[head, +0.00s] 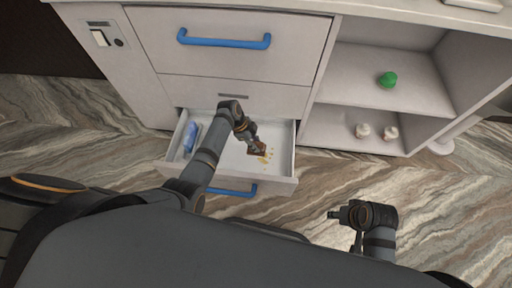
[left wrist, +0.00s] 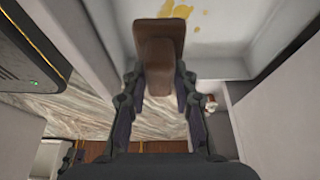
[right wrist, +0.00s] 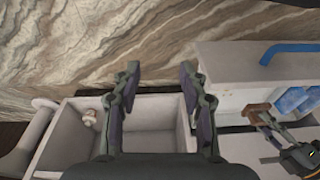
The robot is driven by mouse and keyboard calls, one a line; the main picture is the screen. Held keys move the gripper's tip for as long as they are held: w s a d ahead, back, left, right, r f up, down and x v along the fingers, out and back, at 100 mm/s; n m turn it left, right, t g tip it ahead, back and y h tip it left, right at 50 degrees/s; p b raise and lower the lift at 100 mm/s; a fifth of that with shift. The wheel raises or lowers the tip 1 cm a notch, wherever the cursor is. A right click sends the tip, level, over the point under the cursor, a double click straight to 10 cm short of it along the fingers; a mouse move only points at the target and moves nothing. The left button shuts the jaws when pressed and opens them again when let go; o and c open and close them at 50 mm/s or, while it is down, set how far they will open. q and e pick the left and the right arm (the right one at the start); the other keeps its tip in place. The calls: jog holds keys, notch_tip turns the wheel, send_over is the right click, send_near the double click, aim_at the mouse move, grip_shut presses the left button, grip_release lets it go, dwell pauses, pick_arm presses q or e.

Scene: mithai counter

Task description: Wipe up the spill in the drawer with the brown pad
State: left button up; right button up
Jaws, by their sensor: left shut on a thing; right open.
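The brown pad (left wrist: 160,38) is held between the fingers of my left gripper (left wrist: 160,82), which is shut on it. In the head view my left gripper (head: 254,142) reaches down into the open drawer (head: 285,161), with the pad (head: 257,151) at the drawer floor on the right side. The yellow spill (head: 266,157) shows as spots and a streak beside the pad; it also shows in the left wrist view (left wrist: 174,8). Whether the pad touches the floor is unclear. My right gripper (right wrist: 159,70) is open and empty, outside the drawer.
A blue item (head: 190,137) lies at the drawer's left side. A closed drawer with a blue handle (head: 224,41) is above. The patterned floor is clear at the right.

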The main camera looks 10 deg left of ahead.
pick_arm(q)
notch_tip(320, 180, down, 4)
jog(key=b, duration=0.3)
jog(key=shift+f, duration=0.35)
pick_arm(e)
jog(key=f+t, duration=0.1)
jog(key=w+a+f, duration=0.1)
jog(key=f, duration=0.1)
jog(key=f+t+y, duration=0.1)
jog(key=f, duration=0.1)
jog(key=shift+w+a+f+t, duration=0.2)
jog(key=shift+a+t, duration=0.1)
jog(key=shift+a, duration=0.1)
jog(key=shift+w, duration=0.1)
